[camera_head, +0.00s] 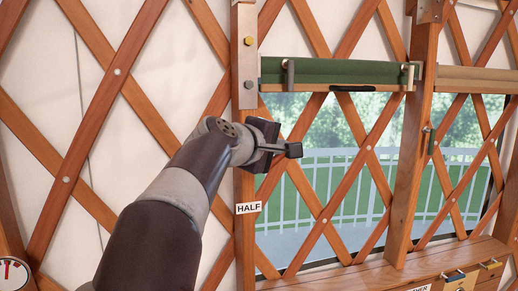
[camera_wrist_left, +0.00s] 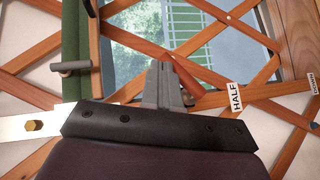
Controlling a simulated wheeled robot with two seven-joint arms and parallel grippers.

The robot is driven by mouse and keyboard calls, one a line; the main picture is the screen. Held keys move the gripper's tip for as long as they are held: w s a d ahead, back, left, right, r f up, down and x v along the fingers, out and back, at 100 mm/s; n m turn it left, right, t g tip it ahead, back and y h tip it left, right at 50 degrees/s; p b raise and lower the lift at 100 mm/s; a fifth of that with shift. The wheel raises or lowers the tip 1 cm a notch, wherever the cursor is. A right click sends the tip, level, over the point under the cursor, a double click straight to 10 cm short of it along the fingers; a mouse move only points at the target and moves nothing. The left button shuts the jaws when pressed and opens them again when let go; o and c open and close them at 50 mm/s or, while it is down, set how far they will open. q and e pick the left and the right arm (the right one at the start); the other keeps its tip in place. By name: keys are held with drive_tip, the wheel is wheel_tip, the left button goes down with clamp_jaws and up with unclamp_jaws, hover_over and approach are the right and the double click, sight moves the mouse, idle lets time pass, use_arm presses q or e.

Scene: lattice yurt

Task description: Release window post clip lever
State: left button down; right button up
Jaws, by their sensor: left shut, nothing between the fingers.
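My left gripper (camera_head: 293,150) is shut and empty, its fingers pointing right in front of the left window post (camera_head: 246,185), above the HALF label (camera_head: 248,208). The left wrist view shows its closed fingers (camera_wrist_left: 166,85) over the lattice and window. A rolled green blind (camera_head: 335,72) hangs above, with a grey upright bar (camera_head: 290,77) near its left end; a grey peg also shows by the roll in the wrist view (camera_wrist_left: 70,67). A small dark lever-like piece (camera_head: 430,140) sits on the right post (camera_head: 410,160). I cannot tell which part is the clip lever. My gripper hides part of the left post.
A metal plate (camera_head: 244,62) with a brass knob is on the left post above my gripper. Crossed wooden lattice spans the window. A wooden ledge (camera_head: 370,270) with brass fittings runs below right. A dial gauge (camera_head: 12,272) is at lower left.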

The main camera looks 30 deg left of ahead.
use_arm(q)
drive_tip(key=shift+w+d+f+m+g+p, duration=0.3)
drive_tip(key=shift+w+d+f+g+p, duration=0.1)
drive_tip(key=shift+w+d+g+p, duration=0.35)
drive_tip(key=shift+w, duration=0.1)
drive_tip(key=shift+r+p, duration=0.65)
drive_tip(key=shift+r, duration=0.15)
